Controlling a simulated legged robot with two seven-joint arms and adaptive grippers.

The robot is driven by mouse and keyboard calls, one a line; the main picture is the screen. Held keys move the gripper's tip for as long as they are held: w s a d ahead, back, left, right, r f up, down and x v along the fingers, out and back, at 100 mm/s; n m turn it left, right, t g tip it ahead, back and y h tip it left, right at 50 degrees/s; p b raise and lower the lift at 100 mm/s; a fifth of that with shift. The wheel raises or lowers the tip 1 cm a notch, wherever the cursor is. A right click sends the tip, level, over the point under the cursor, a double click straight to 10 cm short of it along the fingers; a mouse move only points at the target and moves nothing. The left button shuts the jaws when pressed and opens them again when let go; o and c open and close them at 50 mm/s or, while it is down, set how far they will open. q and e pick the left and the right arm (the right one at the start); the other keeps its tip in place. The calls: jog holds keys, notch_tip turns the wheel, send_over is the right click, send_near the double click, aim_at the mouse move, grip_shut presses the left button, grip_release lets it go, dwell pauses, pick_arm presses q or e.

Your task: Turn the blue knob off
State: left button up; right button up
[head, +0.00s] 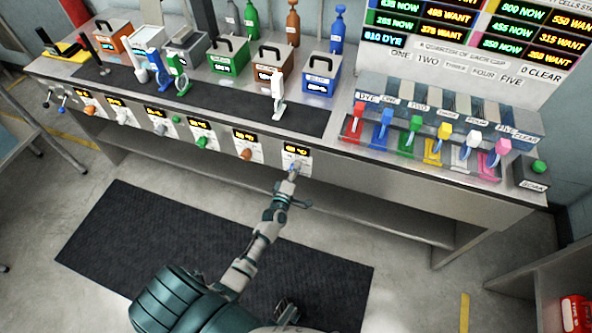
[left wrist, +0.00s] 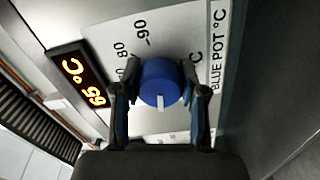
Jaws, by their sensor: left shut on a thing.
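The blue knob (left wrist: 161,83) is a round blue dial on the bench's front panel, with a white mark pointing down in the left wrist view. The white label (left wrist: 216,50) beside it reads "BLUE POT °C", with numbers such as 80 and 90 around the dial. The display (left wrist: 82,82) reads 65 °C in orange. My left gripper (left wrist: 160,95) is shut on the knob, one finger on each side. In the head view my left gripper (head: 293,172) reaches the rightmost dial, mostly covering the knob.
The workbench (head: 345,165) carries several coloured pots, including a blue pot (head: 322,75). More dials, such as an orange knob (head: 246,154) and a green knob (head: 201,143), lie left along the panel. Coloured levers (head: 410,137) stand right. A dark mat (head: 130,235) covers the floor.

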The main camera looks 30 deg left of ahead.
pick_arm(q)
jog(key=shift+a+r, duration=0.15)
jog(key=shift+a, duration=0.2)
jog(key=o, duration=1.1)
jog(key=shift+s, duration=0.15)
jog(key=shift+o, duration=0.2)
jog(key=shift+a, duration=0.1)
jog(key=shift+f, duration=0.2)
jog(key=v, duration=1.2)
